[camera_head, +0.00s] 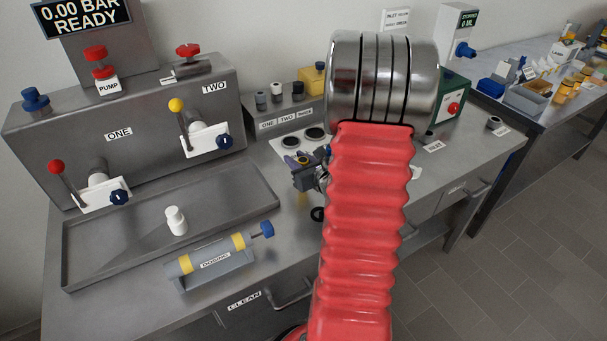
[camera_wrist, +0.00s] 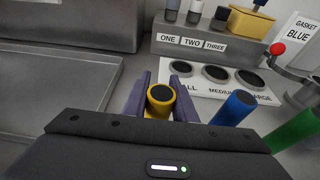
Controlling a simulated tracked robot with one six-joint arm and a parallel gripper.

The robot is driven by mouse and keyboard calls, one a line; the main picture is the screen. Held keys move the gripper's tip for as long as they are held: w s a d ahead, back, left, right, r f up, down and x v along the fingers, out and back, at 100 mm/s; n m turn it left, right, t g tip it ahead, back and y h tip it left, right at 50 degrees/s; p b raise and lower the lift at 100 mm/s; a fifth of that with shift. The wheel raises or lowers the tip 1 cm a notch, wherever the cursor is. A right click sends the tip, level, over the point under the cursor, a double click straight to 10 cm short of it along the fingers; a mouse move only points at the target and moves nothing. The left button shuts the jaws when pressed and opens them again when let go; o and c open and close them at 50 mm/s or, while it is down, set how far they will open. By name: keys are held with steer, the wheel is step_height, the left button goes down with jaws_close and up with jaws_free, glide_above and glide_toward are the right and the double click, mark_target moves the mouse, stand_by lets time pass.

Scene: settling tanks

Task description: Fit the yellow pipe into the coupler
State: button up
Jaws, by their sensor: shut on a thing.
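The yellow pipe (camera_wrist: 159,100) stands with its dark open end up between the two purple fingers of my gripper (camera_wrist: 160,103) in the wrist view. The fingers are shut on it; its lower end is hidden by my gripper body. Three dark round sockets (camera_wrist: 215,73) sit on a white plate just beyond, labelled medium and large where readable. I cannot tell which part is the coupler.
A blue pipe (camera_wrist: 235,107) and a green pipe (camera_wrist: 296,131) stand to the right of my gripper. A grey block labelled one, two, three (camera_wrist: 192,42) is behind the sockets. A shallow metal tray (camera_head: 150,262) and the dosing cylinder (camera_head: 212,262) lie left.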

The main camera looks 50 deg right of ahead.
jaws_close()
steer(key=shift+r, duration=0.1)
step_height(320, 180, up, 10)
stand_by(0.7)
stand_by(0.5)
